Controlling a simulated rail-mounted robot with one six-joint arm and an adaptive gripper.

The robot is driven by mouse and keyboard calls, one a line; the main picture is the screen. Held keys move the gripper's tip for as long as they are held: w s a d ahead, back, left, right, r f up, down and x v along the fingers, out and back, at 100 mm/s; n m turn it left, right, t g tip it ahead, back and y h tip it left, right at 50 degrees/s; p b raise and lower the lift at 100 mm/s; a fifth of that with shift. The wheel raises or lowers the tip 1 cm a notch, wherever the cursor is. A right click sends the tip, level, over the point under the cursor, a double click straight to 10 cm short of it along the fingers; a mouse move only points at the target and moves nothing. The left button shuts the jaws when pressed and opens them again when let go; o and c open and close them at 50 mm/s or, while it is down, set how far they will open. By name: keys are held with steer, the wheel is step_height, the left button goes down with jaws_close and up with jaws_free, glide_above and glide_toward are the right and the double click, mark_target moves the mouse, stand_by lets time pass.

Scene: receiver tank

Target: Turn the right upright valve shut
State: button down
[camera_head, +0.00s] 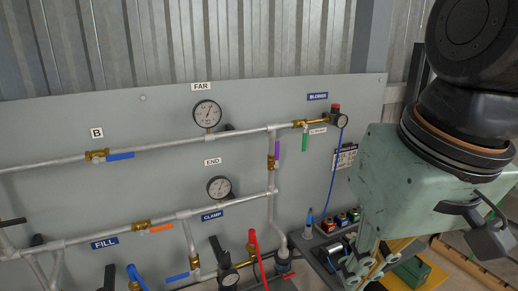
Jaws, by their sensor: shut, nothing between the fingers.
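The right upright valve (273,162) is a brass valve on the upright pipe in the right half of the panel. Its purple handle (277,147) stands upright, in line with the pipe. My gripper (362,272) is at the lower right in the head view, below its pale green housing. Its fingers point down and are shut, with nothing seen between them. The gripper is well to the right of the valve and lower than it, and does not touch it. The very ends of the fingers are hard to make out.
A brass valve with a green handle (305,140) and a blue hose (334,175) lie right of the valve. Gauges (207,114) sit to its left. A red lever (257,253) stands below. A shelf with small coloured parts (327,225) lies between the pipe and my gripper.

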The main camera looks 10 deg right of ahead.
steer(key=w+a+r+m+g+y+p, duration=0.1)
steer(key=w+a+g+y+p, duration=0.15)
steer(key=w, duration=0.55)
steer(key=w+a+r+g+y+p, duration=0.1)
steer(key=w+a+r+y+p, duration=0.2)
steer(key=w, duration=0.6)
steer(key=w+d+m+t+y+p, duration=0.1)
steer(key=w+d+y, duration=0.15)
steer(key=w, duration=0.35)
steer(key=w+d+y, duration=0.1)
steer(key=w+y, duration=0.2)
steer(key=w, duration=0.3)
steer(key=w+d+f+m+t+y+p, duration=0.2)
steer(key=w+d+f+t, duration=0.1)
steer(key=w+d, duration=0.6)
steer(key=w+d+f+m+t+y+p, duration=0.1)
steer(key=w+d+t, duration=0.4)
steer(key=w+d, duration=0.5)
step_height(320, 180, down, 3)
steer(key=shift+w+d+r+m+y+p, duration=0.2)
steer(key=shift+d+m+y+p, duration=0.25)
steer(key=shift+p, duration=0.2)
steer(key=shift+t, duration=0.25)
